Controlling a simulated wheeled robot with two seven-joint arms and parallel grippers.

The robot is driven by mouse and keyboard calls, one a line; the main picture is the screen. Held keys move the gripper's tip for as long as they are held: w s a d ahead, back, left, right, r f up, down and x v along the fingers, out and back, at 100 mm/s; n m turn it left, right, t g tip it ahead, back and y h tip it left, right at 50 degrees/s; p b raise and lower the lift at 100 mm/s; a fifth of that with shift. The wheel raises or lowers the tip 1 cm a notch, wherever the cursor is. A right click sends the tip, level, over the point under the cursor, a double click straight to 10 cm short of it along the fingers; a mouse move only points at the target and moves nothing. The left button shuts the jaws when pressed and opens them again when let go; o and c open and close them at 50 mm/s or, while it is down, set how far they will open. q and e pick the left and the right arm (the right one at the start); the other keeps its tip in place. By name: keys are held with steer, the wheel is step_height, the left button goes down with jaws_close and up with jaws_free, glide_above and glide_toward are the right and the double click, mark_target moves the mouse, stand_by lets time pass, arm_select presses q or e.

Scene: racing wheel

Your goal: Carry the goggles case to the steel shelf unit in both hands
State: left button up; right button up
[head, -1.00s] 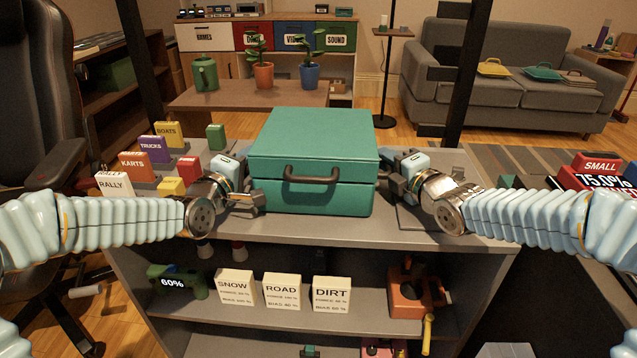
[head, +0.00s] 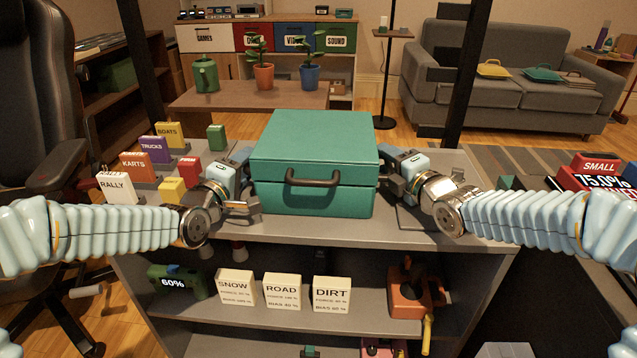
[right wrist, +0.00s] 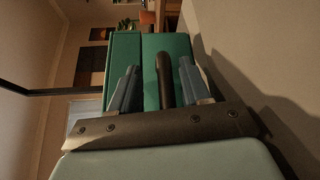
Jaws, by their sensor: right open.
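The goggles case, a teal box (head: 313,150) with a dark front handle (head: 313,176), sits upright and closed on the top of a grey shelf unit (head: 320,233). My left gripper (head: 243,185) is at the case's left side, its fingers spread and empty, with a small gap to the case. My right gripper (head: 392,172) is at the right side, close against the case. In the right wrist view the right gripper (right wrist: 158,82) is open, with a dark bar-like side handle (right wrist: 164,80) of the case (right wrist: 125,60) between its fingers. Contact there is unclear.
Labelled boxes, such as the white RALLY box (head: 116,187), stand left of my left gripper. The shelf below holds cream boxes (head: 282,291) and an orange tool-like object (head: 408,290). A low table with plants (head: 250,96) and a grey sofa (head: 490,75) stand behind.

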arm_select(q)
steer(key=v, duration=0.5)
steer(key=shift+s, duration=0.3)
arm_select(e)
steer(key=shift+s+f, duration=0.1)
steer(key=shift+f, duration=0.7)
arm_select(q)
steer(key=shift+s+a, duration=0.25)
steer(key=shift+s, duration=0.2)
arm_select(e)
steer(key=shift+s+d, duration=0.1)
steer(key=v, duration=0.4)
steer(key=r+v, duration=0.1)
steer(key=v, duration=0.2)
steer(key=shift+s+d+r, duration=0.1)
steer(key=shift+s+r, duration=0.05)
steer(key=shift+s, duration=0.1)
